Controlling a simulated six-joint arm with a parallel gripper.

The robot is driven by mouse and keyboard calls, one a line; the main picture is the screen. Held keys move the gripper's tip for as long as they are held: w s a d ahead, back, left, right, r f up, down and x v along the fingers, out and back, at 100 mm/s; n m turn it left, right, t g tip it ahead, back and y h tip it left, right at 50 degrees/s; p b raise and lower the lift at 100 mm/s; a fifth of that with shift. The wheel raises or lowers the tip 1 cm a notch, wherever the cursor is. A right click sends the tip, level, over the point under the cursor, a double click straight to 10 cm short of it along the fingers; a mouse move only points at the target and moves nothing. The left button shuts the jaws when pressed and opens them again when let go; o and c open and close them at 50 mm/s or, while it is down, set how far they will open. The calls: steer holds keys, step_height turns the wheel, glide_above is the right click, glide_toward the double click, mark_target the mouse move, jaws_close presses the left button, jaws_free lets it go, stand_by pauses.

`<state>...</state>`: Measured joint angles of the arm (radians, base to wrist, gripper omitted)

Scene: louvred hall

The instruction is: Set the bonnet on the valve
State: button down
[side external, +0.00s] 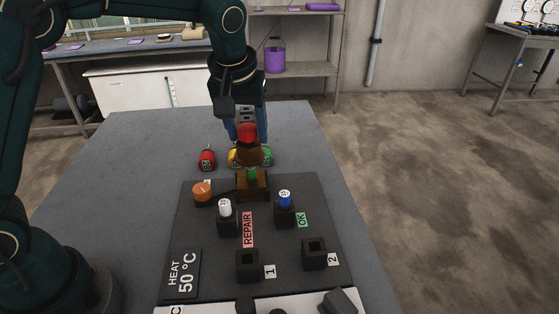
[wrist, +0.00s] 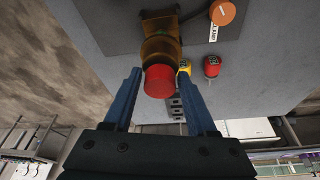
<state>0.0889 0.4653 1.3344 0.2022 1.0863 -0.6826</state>
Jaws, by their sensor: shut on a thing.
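My gripper (side external: 247,138), with blue fingers, points down over the far part of the dark board. It is shut on a piece with a red cylindrical top (side external: 247,131) and a brown flared lower part (side external: 249,156), which I take as the bonnet. In the wrist view the bonnet's red top (wrist: 159,81) sits between the fingertips (wrist: 160,76). Directly below, a brown block (side external: 253,187) with a green part on top (side external: 251,174) stands on the board; I take it as the valve. The bonnet is above the green part; I cannot tell whether they touch.
Red (side external: 207,158), yellow (side external: 234,158) and green (side external: 266,155) rounded pieces stand behind the board (side external: 215,270). An orange disc (side external: 202,190) lies left of the valve. White-topped (side external: 225,208) and blue-topped (side external: 285,197) pieces stand in black holders nearer. Sockets 1 (side external: 247,266) and 2 (side external: 314,253) look empty.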

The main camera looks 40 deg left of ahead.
mark_target(247, 144)
steer(key=shift+f, duration=0.1)
steer(key=shift+f, duration=2.35)
steer(key=shift+c, duration=0.6)
jaws_free()
steer(key=shift+w+v, duration=0.2)
steer(key=shift+v, duration=1)
steer(key=shift+w+v, duration=0.15)
steer(key=shift+v, duration=1.05)
steer(key=shift+a+r, duration=0.15)
